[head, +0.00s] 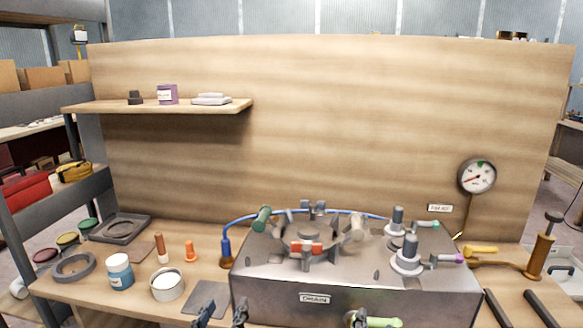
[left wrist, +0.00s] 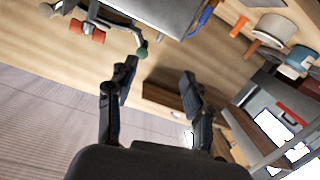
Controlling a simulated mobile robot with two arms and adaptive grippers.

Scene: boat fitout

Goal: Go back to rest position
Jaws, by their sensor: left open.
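My left gripper (head: 222,313) shows at the bottom edge of the head view, in front of the left end of the grey metal drain box (head: 350,296). Its two dark fingertips stand apart with nothing between them. In the left wrist view the left gripper (left wrist: 158,76) is also open and empty, with wooden bench surfaces and floor behind it. Most of the left arm is below the head picture. My right gripper cannot be made out in either view.
The box bears several valve fittings; a green-handled part (head: 382,322) is at its lower front. A white tin (head: 167,285), blue-labelled jar (head: 119,271) and grey ring (head: 75,267) stand left. A brass pump (head: 540,255) and dark bars (head: 541,308) are right. A shelf (head: 160,106) is above.

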